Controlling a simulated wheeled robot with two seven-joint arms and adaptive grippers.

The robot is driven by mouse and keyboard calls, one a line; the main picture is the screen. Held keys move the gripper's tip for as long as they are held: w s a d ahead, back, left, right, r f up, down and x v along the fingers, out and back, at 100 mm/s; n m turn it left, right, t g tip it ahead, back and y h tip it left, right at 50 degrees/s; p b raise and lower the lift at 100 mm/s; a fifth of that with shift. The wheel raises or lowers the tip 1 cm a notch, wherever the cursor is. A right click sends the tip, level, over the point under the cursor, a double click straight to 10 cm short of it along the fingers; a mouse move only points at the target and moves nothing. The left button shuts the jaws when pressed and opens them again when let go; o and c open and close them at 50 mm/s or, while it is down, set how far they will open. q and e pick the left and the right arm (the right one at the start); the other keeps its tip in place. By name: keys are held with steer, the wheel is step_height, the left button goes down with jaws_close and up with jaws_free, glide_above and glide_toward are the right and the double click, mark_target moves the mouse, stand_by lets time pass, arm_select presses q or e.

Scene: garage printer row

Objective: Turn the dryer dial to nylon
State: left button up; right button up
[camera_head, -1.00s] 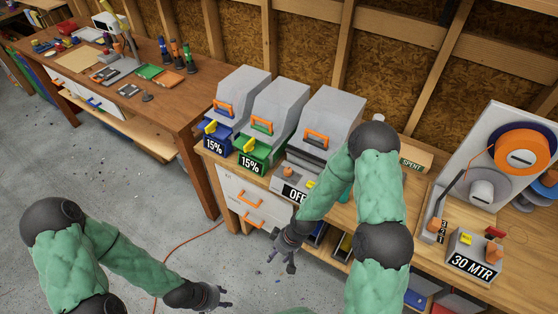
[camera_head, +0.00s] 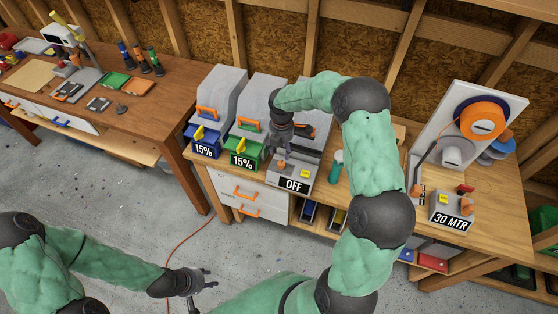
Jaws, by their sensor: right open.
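The dryer is a grey box (camera_head: 318,122) on the bench, with a front control panel (camera_head: 298,175) that reads OFF. A small orange dial (camera_head: 281,163) sits at the panel's left, and a yellow button (camera_head: 304,172) is to its right. My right gripper (camera_head: 280,149) is open and points down just above and behind the dial; I cannot tell whether it touches it. The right arm hides much of the dryer. My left gripper (camera_head: 207,279) hangs low over the floor, away from the bench, empty, with its fingers apart.
Two similar grey boxes with 15% labels, one with a blue tray (camera_head: 205,145) and one with a green tray (camera_head: 244,158), stand left of the dryer. A spool machine with a 30 MTR panel (camera_head: 452,210) stands right.

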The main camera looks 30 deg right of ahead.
mark_target(281, 163)
step_height(281, 163, down, 9)
steer(key=shift+r, duration=0.15)
stand_by(0.4)
jaws_close()
